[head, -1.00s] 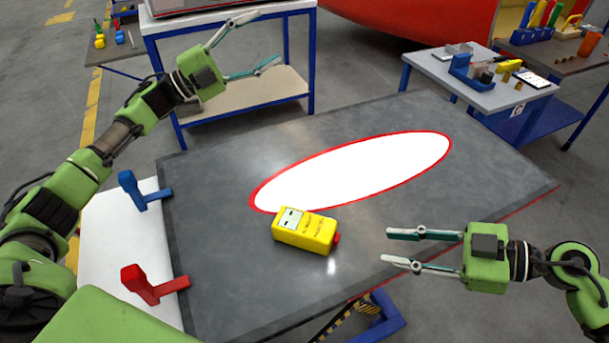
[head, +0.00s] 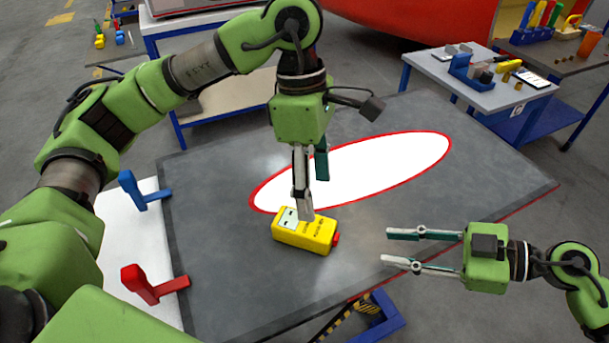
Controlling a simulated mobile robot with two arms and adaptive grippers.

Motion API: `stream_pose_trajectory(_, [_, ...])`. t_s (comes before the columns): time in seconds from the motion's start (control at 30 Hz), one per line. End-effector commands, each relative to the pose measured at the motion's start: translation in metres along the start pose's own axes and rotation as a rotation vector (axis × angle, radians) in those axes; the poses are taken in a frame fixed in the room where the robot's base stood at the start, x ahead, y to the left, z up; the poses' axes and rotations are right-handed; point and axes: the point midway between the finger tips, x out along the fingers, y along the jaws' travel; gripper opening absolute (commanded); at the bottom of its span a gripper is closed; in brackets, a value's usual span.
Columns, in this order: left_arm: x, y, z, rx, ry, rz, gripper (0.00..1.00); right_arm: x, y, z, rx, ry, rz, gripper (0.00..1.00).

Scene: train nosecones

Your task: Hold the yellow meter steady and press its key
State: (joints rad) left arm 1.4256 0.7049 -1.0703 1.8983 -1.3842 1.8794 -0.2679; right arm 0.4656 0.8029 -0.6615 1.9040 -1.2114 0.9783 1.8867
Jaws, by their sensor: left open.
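The yellow meter (head: 303,236) lies on the dark grey table (head: 225,270), with a pale display at its left end and a red part at its right end. My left gripper (head: 314,198) is open and points down over the meter from behind. One finger overlaps the meter's top edge in the picture and hides part of its face; I cannot tell whether it touches. The other finger is further back, over the white oval. My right gripper (head: 386,246) is open and empty to the right of the meter, its fingers pointing left toward it.
A white oval with a red rim (head: 390,158) is on the table behind the meter. A blue clamp (head: 140,192) and a red clamp (head: 150,287) stand at the table's left edge. A small side table (head: 470,95) with tools stands at the back right.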

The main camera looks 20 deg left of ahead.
Motion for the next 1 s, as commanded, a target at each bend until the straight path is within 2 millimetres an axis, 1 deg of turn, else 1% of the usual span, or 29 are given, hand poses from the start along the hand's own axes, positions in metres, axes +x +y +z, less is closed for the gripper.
stream_pose_trajectory(0.03, [-0.003, 0.002, -0.006, 0.024, 0.054, 0.040, 0.61, 0.000, 0.000, 0.000, 0.000, 0.000, 0.000, 0.28])
stream_pose_trajectory(0.17, [-0.006, 0.007, -0.016, 0.055, 0.138, 0.098, 0.61, 0.000, 0.000, 0.000, 0.000, 0.000, 0.000, 0.28])
stream_pose_trajectory(0.27, [-0.002, 0.008, -0.020, 0.060, 0.159, 0.110, 0.61, 0.000, 0.000, 0.000, 0.000, 0.000, 0.000, 0.28])
stream_pose_trajectory(0.33, [0.005, 0.009, -0.021, 0.059, 0.159, 0.110, 0.61, 0.000, 0.000, 0.000, 0.000, 0.000, 0.000, 0.28])
stream_pose_trajectory(0.47, [0.027, 0.011, -0.024, 0.059, 0.158, 0.106, 0.61, 0.000, 0.000, 0.000, 0.000, 0.000, 0.000, 0.28])
stream_pose_trajectory(0.8, [0.092, 0.018, -0.034, 0.058, 0.155, 0.105, 0.61, 0.000, 0.000, 0.000, 0.000, 0.000, 0.000, 0.28])
stream_pose_trajectory(1.0, [0.118, 0.022, -0.038, 0.057, 0.155, 0.106, 0.61, 0.000, 0.000, 0.000, 0.000, 0.000, 0.000, 0.28])
